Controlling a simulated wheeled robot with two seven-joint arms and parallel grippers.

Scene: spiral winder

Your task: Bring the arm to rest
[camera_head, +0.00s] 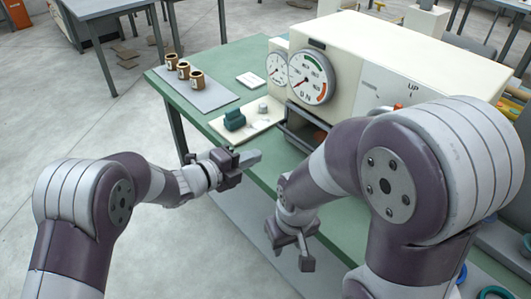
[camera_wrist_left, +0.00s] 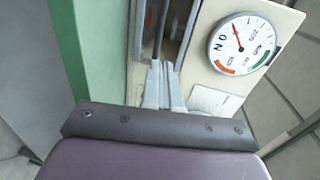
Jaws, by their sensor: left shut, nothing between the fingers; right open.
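My left arm comes in from the left, and its gripper (camera_head: 250,157) is held over the front edge of the green table (camera_head: 222,66). Its fingers are shut with nothing between them; they also show in the left wrist view (camera_wrist_left: 162,85). My right gripper (camera_head: 290,245) hangs lower, in front of the table's front edge, with its fingers apart and empty. The cream machine (camera_head: 410,48) stands on the table beyond both grippers. Its open drawer or slot (camera_head: 303,130) is partly hidden behind my right arm.
Two round dials, one larger (camera_head: 311,77), are on the machine's front. A grey mat (camera_head: 205,99) holds three brown spools (camera_head: 183,69). A pale board (camera_head: 252,126) carries a dark green block (camera_head: 234,119) and a small knob. Open floor (camera_head: 60,110) lies to the left.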

